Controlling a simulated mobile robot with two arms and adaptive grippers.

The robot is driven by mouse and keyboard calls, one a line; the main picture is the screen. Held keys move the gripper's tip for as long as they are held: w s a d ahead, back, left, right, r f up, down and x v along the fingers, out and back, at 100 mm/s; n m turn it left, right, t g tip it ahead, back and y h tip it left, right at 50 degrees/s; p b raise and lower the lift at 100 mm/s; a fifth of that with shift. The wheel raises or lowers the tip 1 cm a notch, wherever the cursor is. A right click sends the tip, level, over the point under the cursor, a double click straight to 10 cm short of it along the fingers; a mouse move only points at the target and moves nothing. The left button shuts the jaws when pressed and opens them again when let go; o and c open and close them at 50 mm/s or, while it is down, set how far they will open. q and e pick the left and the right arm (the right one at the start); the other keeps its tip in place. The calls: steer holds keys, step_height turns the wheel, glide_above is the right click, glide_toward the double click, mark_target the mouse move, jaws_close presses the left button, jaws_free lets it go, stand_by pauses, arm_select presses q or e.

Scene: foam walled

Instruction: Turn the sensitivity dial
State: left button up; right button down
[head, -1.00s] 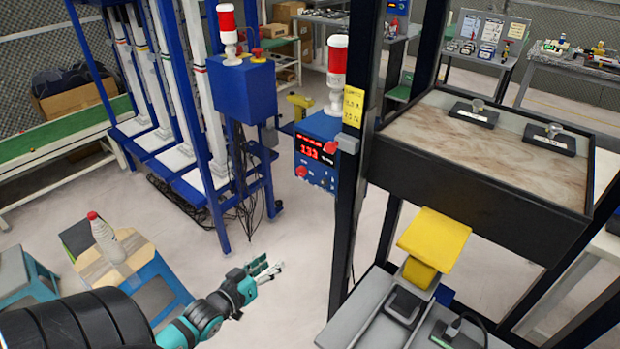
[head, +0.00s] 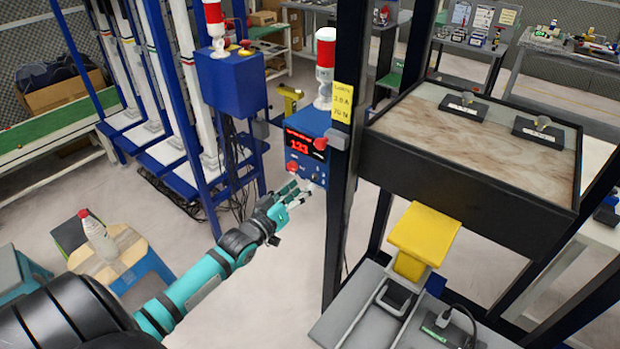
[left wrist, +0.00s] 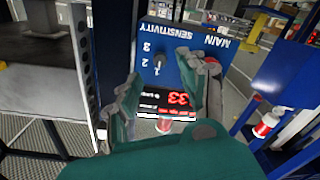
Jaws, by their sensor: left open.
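The blue control box (head: 311,122) with a lit red number display (head: 297,145) is mounted beside a dark post in the head view. In the left wrist view the box's panel (left wrist: 188,38) appears upside down, with the words MAIN SENSITIVITY. The small sensitivity dial (left wrist: 159,66), with a light pointer, sits on it near the numbers 2 and 3. My left gripper (head: 291,194) is open and empty, just below and in front of the panel. In the left wrist view its fingers (left wrist: 165,78) spread on either side of the dial, apart from it. My right gripper does not show.
A red-and-white beacon (head: 325,65) stands on the box. A black post (head: 343,130) and a dark-sided bench (head: 470,180) are close on the right. A yellow flap (head: 424,234) is below the bench. A blue rack (head: 185,110) stands at the left. A bottle (head: 97,238) stands on a stool.

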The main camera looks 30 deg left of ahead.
mark_target(313, 178)
arm_select(q)
steer(key=shift+w+d, duration=0.1)
steer(key=shift+w, duration=2.3)
jaws_close()
